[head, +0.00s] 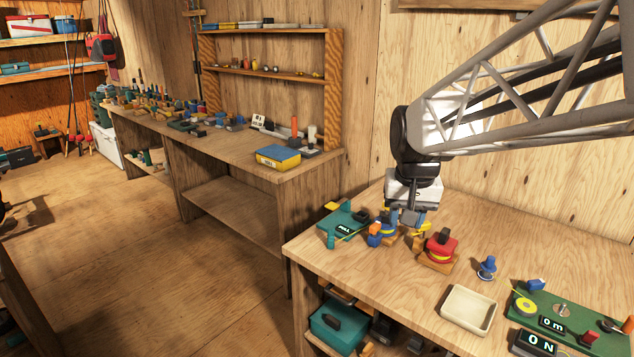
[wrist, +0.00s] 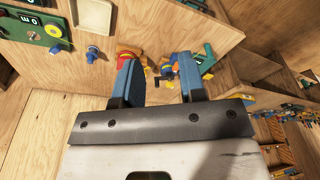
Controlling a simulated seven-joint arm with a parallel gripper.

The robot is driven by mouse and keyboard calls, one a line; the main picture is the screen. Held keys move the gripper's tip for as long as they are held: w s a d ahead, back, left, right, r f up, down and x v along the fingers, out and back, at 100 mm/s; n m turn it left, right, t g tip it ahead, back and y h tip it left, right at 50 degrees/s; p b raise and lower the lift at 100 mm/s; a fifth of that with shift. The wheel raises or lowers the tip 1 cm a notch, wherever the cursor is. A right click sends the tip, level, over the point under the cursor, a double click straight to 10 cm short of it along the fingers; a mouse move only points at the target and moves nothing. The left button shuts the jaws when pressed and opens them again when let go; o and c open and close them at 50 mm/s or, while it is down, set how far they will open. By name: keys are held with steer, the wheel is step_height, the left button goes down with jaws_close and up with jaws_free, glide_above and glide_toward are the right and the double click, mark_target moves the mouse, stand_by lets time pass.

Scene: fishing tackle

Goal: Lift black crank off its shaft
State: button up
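My gripper (head: 404,222) hangs at the left part of the near workbench, over or close to a blue and yellow reel (head: 385,236). In the wrist view its two blue fingers (wrist: 159,76) are spread apart, with no object gripped between them. A small dark part, perhaps the black crank (wrist: 166,72), shows in the gap beyond the fingertips, next to the blue and yellow reel (wrist: 196,63). The crank's seat on its shaft is too small to make out. In the head view the gripper partly hides the reel.
A red reel (head: 438,249) on a wooden base stands just right of the gripper. A green PULL board (head: 343,229) lies left. Further right are a blue spool (head: 487,266), a cream tray (head: 466,309) and a green panel (head: 592,319). The bench's back is bare.

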steer(key=w+d+f+m, duration=0.1)
steer(key=w+d, duration=0.3)
steer(key=w, duration=0.9)
steer(key=w+d+f+m, duration=0.1)
steer(key=w+d+f, duration=0.3)
steer(key=w, duration=0.5)
steer(key=w+d+f+m+g, duration=0.1)
steer(key=w+d+f, duration=0.4)
steer(key=w, duration=0.5)
steer(key=w+d+f+m, duration=0.2)
steer(key=w+d+f, duration=0.2)
steer(key=w+f, duration=0.4)
steer(key=shift+w+d+f+g, duration=0.1)
steer(key=shift+w+d+g, duration=0.1)
steer(key=shift+w, duration=0.3)
steer(key=shift+w+d+f+g, duration=0.1)
steer(key=shift+w+d+g, duration=0.1)
steer(key=shift+w, duration=0.25)
steer(key=shift+w+d+f, duration=0.15)
steer(key=shift+w+f, duration=0.2)
steer(key=shift+f, duration=1.3)
steer(key=shift+f, duration=2.6)
